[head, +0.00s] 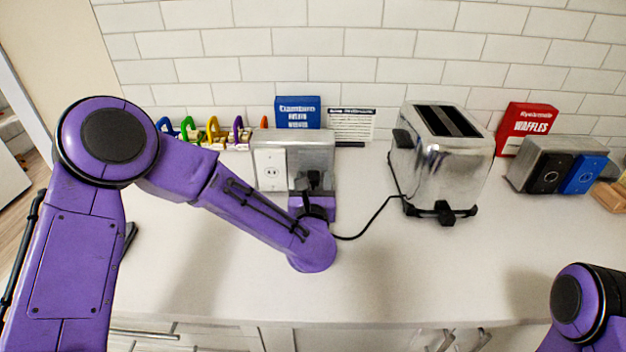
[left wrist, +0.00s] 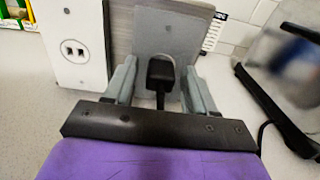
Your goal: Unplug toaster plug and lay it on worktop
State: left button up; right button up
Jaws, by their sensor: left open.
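The black toaster plug (left wrist: 160,72) is at the front of the metal outlet box (head: 318,148), with its cord hanging below it. The plug shows small and dark in the head view (head: 314,179). My left gripper (left wrist: 160,82) is open, with one grey finger on each side of the plug; I cannot tell whether they touch it. The toaster (head: 440,160) stands upright to the right on the white worktop (head: 400,275), its black cord (head: 372,222) running to the plug. My right arm shows at the lower right of the head view, but its gripper is out of view.
A white outlet plate (head: 271,170) is left of the plug. Behind are a blue box (head: 298,112), a printed card (head: 351,125) and coloured padlock-like items (head: 212,130). A red waffle box (head: 525,127) and a switch box (head: 550,165) stand right. The front worktop is clear.

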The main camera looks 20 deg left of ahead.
aim_at(314, 184)
pick_arm(q)
grip_shut()
jog(key=shift+s+d, duration=0.1)
jog(key=shift+s, duration=0.25)
jog(key=shift+s+d, duration=0.2)
jog(key=shift+s, duration=0.35)
jog(key=shift+b+v, duration=0.45)
jog(key=shift+v, duration=1.6)
jog(key=shift+s+d+b, duration=0.35)
jog(key=shift+d, duration=0.35)
jog(key=shift+s+d+b, duration=0.3)
jog(key=shift+s+d, duration=0.05)
jog(key=shift+d, duration=0.4)
jog(key=shift+s+d+b, duration=0.45)
jog(key=shift+s+d, duration=0.2)
jog(key=shift+d, duration=0.7)
jog(key=shift+s+d+b, duration=0.4)
jog(key=shift+s+d, duration=0.25)
jog(key=shift+d, duration=0.65)
jog(key=shift+s+d+b, duration=0.45)
jog(key=shift+s+d, duration=0.25)
jog(key=shift+d, duration=0.65)
